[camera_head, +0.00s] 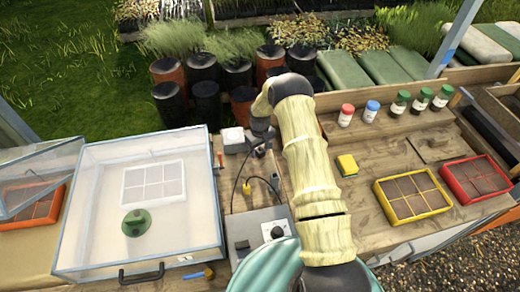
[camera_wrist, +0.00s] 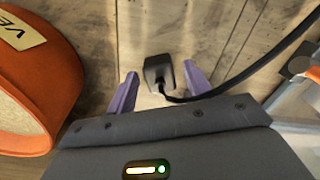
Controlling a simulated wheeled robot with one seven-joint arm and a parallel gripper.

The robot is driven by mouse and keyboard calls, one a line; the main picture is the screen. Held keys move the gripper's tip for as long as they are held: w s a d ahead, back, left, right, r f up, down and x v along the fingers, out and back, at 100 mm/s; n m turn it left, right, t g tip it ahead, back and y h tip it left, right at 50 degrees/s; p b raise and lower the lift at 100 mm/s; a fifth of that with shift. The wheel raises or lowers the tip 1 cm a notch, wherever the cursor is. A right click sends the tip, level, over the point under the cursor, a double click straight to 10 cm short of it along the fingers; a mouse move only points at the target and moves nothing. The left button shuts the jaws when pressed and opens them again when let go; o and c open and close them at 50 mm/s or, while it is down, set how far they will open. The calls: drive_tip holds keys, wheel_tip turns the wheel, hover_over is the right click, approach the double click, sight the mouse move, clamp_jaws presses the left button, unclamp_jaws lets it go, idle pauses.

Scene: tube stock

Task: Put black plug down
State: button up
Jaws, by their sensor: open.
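The black plug (camera_wrist: 158,70) lies on the wooden boards in the wrist view, with its black cable (camera_wrist: 215,92) running off to the upper right. My gripper (camera_wrist: 160,80) is open, with one purple finger on each side of the plug and a visible gap on both sides. The plug sits between and slightly beyond the fingertips. In the head view my gripper (camera_head: 261,140) is low over the bench behind the grey control box (camera_head: 262,236). The plug is hard to make out there, beside my gripper and arm.
An orange pot (camera_wrist: 35,85) stands close left of my gripper in the wrist view. The head view shows a clear-lidded propagator (camera_head: 90,240) at left, a yellow sponge (camera_head: 347,165), several bottles (camera_head: 398,104) and yellow (camera_head: 412,198) and red (camera_head: 475,180) trays at right.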

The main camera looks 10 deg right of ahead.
sight(260, 150)
wheel_tip(260, 150, up, 13)
drive_tip(key=b, duration=0.3)
drive_tip(key=shift+f, duration=0.15)
idle(0.4)
drive_tip(key=s+r+m+t, duration=0.1)
drive_tip(key=s+r+m, duration=0.1)
drive_tip(key=s+r, duration=0.9)
drive_tip(key=s+r+m+t, duration=0.1)
drive_tip(key=s+r+m, duration=0.1)
drive_tip(key=s, duration=1.6)
drive_tip(key=shift+s+r+m+t, duration=0.3)
drive_tip(key=shift+s+r, duration=0.05)
drive_tip(key=shift+r, duration=0.2)
drive_tip(key=shift+c, duration=0.4)
